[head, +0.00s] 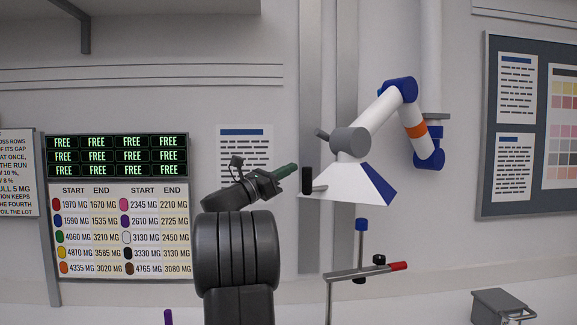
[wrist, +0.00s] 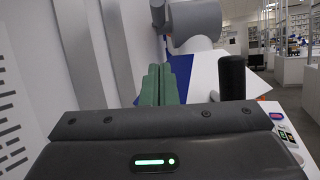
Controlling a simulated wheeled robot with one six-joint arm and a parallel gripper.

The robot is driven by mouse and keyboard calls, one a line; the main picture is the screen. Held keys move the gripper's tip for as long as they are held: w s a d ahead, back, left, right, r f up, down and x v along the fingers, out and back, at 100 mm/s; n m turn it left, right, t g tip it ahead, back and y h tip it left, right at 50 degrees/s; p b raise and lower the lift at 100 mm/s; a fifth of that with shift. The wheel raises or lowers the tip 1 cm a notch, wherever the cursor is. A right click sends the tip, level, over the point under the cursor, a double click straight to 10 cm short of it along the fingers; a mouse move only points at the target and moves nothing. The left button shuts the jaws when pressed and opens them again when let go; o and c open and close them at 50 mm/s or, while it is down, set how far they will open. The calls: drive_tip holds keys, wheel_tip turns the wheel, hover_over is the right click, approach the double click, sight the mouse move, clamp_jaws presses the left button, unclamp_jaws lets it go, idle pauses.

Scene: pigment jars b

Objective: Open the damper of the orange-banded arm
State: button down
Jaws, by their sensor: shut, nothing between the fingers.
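The orange-banded arm hangs on the wall at the right in the head view, with blue joints, white tubes and an orange band (head: 416,130). Its white and blue hood (head: 350,184) faces down. Above the hood is a grey cylinder (head: 350,141) with a short grey lever (head: 323,134) sticking out up and left; I take this for the damper. A black upright handle (head: 307,180) stands at the hood's left edge. My gripper (head: 294,167), with green fingers, is shut and empty, just left of the hood and below the lever. The wrist view shows the fingers (wrist: 158,85) together, left of the black handle (wrist: 232,78).
Below the hood is a grey stand bar (head: 350,272) with a red end and a blue-topped post (head: 360,238). A board of FREE displays and weights (head: 118,205) stands left. A grey box (head: 499,306) is low at right. The wall behind is close.

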drive_tip(key=p, duration=0.2)
approach(328, 137)
drive_tip(key=w+d+f, duration=0.2)
drive_tip(key=shift+w+d, duration=0.35)
drive_tip(key=shift+w, duration=0.05)
drive_tip(key=r+p, duration=0.1)
drive_tip(key=d+r, duration=0.1)
drive_tip(key=r, duration=0.1)
drive_tip(key=shift+w+d+r+p, duration=0.1)
drive_tip(key=shift+w+r+p, duration=0.1)
drive_tip(key=shift+p, duration=0.15)
